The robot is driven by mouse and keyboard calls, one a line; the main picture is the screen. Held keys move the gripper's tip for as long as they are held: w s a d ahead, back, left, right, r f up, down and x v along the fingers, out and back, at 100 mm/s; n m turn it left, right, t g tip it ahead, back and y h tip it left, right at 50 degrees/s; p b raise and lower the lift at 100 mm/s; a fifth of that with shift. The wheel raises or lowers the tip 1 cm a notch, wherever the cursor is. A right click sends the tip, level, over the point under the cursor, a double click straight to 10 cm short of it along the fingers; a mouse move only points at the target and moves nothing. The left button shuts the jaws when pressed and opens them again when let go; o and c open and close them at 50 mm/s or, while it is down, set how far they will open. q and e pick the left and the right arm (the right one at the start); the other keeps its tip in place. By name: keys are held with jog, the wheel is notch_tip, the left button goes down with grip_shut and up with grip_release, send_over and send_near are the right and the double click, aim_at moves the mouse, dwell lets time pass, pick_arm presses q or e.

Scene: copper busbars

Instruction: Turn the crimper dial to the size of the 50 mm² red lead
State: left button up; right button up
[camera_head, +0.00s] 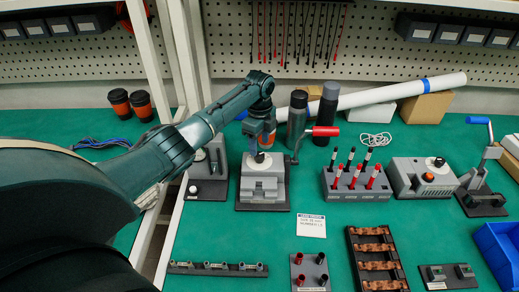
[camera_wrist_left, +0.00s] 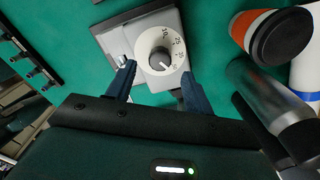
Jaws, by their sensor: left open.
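The crimper (camera_head: 262,188) is a grey block with a red-handled lever, standing on a dark base plate. Its white dial (camera_wrist_left: 160,36) with a dark knob (camera_wrist_left: 160,60) faces the left wrist camera; size marks run around its edge, some too small to read. The knob's light mark points toward the lower right in that view. My left gripper (camera_wrist_left: 158,70) is open, with its fingers on either side of the dial; I cannot tell whether they touch it. In the head view the left gripper (camera_head: 262,138) is above the crimper. Red leads (camera_head: 354,178) stand in a grey rack; their sizes are unreadable.
Flasks (camera_head: 297,118) stand close behind the crimper. A printed card (camera_head: 311,226) and a copper-bar tray (camera_head: 354,260) lie in front. A blue bin (camera_head: 497,250) is at right.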

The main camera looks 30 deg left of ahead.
aim_at(259, 154)
pick_arm(q)
notch_tip(259, 154, up, 9)
jog(key=shift+b, duration=0.3)
pick_arm(e)
jog(key=shift+w+a+r, duration=0.1)
jog(key=shift+w, duration=0.25)
pick_arm(q)
jog(key=shift+r, duration=0.1)
